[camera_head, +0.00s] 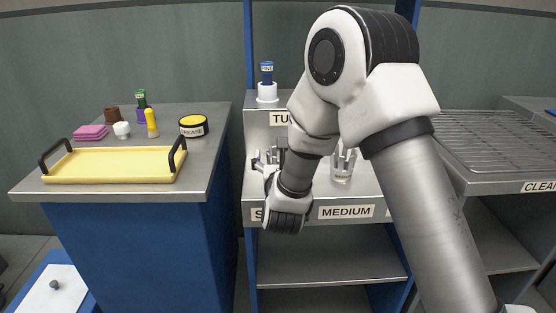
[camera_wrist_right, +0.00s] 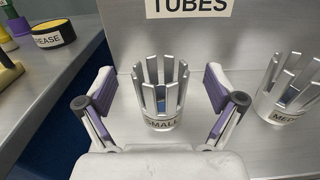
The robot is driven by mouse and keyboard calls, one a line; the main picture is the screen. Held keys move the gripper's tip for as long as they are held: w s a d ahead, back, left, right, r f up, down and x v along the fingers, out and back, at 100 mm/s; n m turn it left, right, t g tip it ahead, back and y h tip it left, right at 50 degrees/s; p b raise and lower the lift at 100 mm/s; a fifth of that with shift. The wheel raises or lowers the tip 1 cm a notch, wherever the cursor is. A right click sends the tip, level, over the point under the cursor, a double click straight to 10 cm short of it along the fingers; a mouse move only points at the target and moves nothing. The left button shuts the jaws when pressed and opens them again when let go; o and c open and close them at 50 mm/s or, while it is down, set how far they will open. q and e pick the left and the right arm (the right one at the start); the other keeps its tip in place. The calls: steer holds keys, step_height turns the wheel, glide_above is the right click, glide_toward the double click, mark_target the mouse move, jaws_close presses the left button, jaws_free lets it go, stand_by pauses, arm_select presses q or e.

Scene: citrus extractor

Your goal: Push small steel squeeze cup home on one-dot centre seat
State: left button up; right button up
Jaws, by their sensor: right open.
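The small steel squeeze cup (camera_wrist_right: 160,95) stands upright on the grey stand, with tall slotted prongs and a SMALL label on its front. My right gripper (camera_wrist_right: 161,84) is open, with one purple-padded finger on each side of the cup; I see gaps between fingers and cup. In the head view the right gripper (camera_head: 268,160) reaches down to the stand's left part, and my arm hides much of the cup there. I cannot make out the one-dot centre seat in either view. My left gripper is not in view.
A second slotted cup, labelled MED in the wrist view (camera_wrist_right: 290,88), stands to the right above the MEDIUM label. A TUBES ledge (camera_wrist_right: 250,25) rises behind. On the left counter are a yellow tray (camera_head: 115,165) and a grease tin (camera_head: 193,127). A wire rack (camera_head: 490,140) is at right.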

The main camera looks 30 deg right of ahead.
steer(key=shift+x, duration=1.2)
steer(key=shift+f, duration=0.15)
steer(key=c, duration=1.6)
steer(key=shift+c, duration=0.3)
